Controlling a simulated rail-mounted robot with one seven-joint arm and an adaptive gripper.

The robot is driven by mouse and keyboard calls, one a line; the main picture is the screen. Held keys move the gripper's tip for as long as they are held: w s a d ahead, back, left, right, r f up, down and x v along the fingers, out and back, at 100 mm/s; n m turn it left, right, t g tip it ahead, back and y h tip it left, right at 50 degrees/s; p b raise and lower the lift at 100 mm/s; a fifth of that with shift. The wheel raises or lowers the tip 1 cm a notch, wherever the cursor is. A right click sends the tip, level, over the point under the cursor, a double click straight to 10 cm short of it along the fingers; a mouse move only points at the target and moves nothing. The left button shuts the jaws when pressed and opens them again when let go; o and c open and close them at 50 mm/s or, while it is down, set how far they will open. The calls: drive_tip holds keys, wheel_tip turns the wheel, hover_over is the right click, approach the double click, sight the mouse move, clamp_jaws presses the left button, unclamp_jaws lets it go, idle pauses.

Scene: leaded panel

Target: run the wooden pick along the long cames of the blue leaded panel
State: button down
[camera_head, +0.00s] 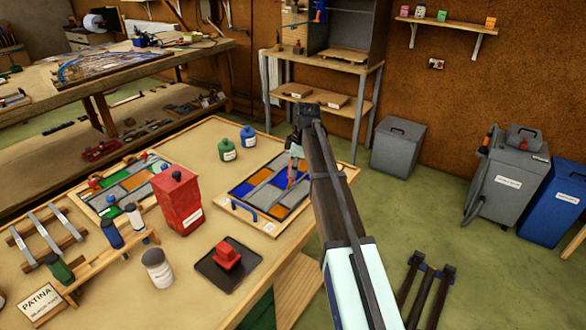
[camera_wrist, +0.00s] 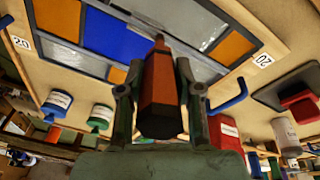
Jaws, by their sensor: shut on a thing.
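The leaded panel with blue, orange and grey panes (camera_head: 262,184) lies flat in a wooden tray at the middle of the bench; it also fills the top of the wrist view (camera_wrist: 120,38). My gripper (camera_head: 296,160) is over its far right part, partly hidden by my arm. In the wrist view my gripper (camera_wrist: 158,95) is shut on the wooden pick (camera_wrist: 160,92), an orange-brown tool with a narrow tip toward the panel. The tip appears over or near a dark came between panes; I cannot tell whether it touches.
Blue handles (camera_head: 240,211) stand at the tray's ends. A red canister (camera_head: 178,200) is left of the tray, with a red block on a dark pad (camera_head: 228,262) in front. Green (camera_head: 227,150) and blue (camera_head: 248,137) bottles stand behind. A second colourful panel (camera_head: 128,185) lies farther left.

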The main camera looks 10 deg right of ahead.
drive_tip(key=shift+w+d, duration=0.35)
idle(0.3)
drive_tip(key=shift+w+d, duration=0.6)
drive_tip(key=shift+d, duration=0.1)
drive_tip(key=shift+w+d, duration=0.1)
drive_tip(key=shift+w+d, duration=0.5)
drive_tip(key=shift+d, duration=0.1)
idle(0.4)
drive_tip(key=shift+w+d, duration=0.55)
drive_tip(key=shift+p, duration=0.3)
drive_tip(key=shift+r+p, duration=1.5)
drive_tip(key=shift+r, duration=1.5)
